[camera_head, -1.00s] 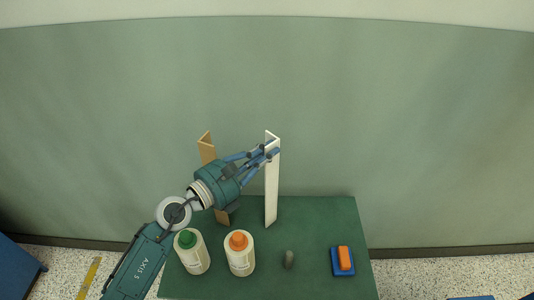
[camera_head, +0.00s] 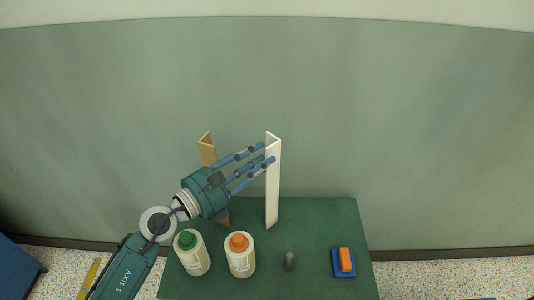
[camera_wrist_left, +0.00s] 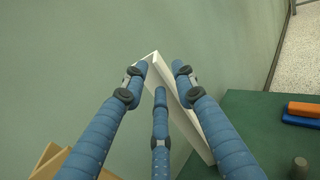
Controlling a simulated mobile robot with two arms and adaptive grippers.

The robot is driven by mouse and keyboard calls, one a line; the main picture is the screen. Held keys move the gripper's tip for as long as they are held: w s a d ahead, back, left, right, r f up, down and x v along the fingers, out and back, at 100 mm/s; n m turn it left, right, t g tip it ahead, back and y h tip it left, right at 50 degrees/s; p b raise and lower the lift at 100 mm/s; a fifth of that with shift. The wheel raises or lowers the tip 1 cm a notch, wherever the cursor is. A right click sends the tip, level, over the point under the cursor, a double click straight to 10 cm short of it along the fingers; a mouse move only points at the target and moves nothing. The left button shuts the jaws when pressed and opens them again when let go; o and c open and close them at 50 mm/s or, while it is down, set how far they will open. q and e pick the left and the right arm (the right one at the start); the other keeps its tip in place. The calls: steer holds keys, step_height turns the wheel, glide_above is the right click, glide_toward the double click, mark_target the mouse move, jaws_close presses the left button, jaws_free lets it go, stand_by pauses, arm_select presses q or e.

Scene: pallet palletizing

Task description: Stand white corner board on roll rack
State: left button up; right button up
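The white corner board (camera_head: 272,190) stands upright near the back edge of the dark green top (camera_head: 310,225). In the left wrist view the white corner board (camera_wrist_left: 188,112) appears just beyond my fingertips, between the two upper fingers. My left gripper (camera_head: 264,153) is open at the upper part of the board, on its left side. Its blue fingers are spread in the left wrist view (camera_wrist_left: 160,75); whether any finger still touches the board I cannot tell. My right gripper is not in view.
A tan corner board (camera_head: 207,150) stands upright to the left, partly behind my gripper. In front are a green-capped bottle (camera_head: 193,256), an orange-capped bottle (camera_head: 240,260), a small grey cylinder (camera_head: 289,261) and an orange block on a blue base (camera_head: 344,262). The top's right part is mostly clear.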

arm_select(q)
steer(key=b+v, duration=0.2)
steer(key=v, duration=0.6)
steer(key=shift+s+a, duration=0.2)
steer(key=shift+a, duration=0.1)
